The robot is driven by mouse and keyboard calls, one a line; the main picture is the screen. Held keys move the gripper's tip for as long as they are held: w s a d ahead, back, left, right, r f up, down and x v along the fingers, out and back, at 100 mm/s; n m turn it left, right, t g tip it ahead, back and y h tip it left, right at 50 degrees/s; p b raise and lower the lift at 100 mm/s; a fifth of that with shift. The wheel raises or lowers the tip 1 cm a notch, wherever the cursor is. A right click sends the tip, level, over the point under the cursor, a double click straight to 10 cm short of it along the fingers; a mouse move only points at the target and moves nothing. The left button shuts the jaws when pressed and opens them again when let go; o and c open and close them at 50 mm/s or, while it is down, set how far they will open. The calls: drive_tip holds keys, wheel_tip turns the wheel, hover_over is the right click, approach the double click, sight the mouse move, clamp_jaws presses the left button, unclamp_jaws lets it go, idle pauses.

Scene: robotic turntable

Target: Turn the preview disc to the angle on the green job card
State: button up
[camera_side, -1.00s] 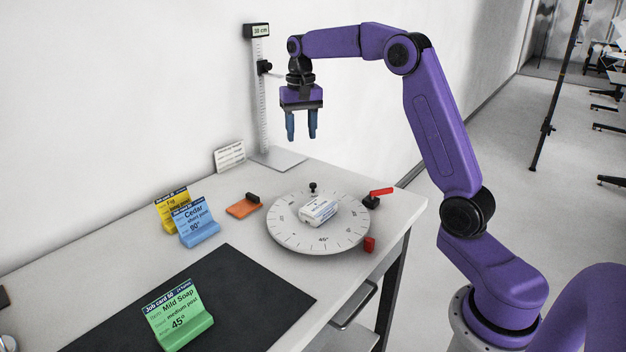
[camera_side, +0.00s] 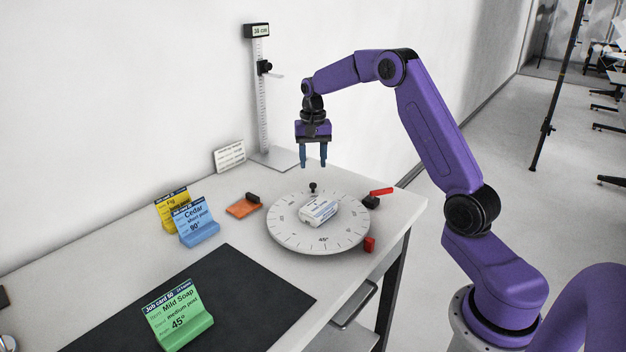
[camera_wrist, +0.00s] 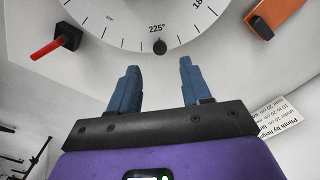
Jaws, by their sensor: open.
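The grey-white disc (camera_side: 290,236) lies on the table with degree marks around its rim; its 45° mark faces the front, near the red block (camera_side: 369,244). A white soap packet (camera_side: 318,211) rests on its middle. A black knob (camera_side: 313,188) stands at the disc's far edge; in the wrist view the knob (camera_wrist: 159,47) sits beside the 225° mark. The green job card (camera_side: 178,318) reads Mild Soap, medium post, 45°, and stands on the dark mat. My gripper (camera_side: 313,166) is open and empty, above and behind the knob. Its blue fingers (camera_wrist: 158,75) show apart in the wrist view.
A black clamp (camera_side: 371,202) with a red lever (camera_side: 381,191) is right of the disc. A height post (camera_side: 262,110) and white sign (camera_side: 229,155) are behind. The dark mat (camera_side: 240,290) is mostly bare.

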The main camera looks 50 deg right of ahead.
sight(313, 184)
wheel_tip(313, 184, down, 7)
drive_tip(key=shift+r, duration=0.1)
idle(0.3)
clamp_jaws()
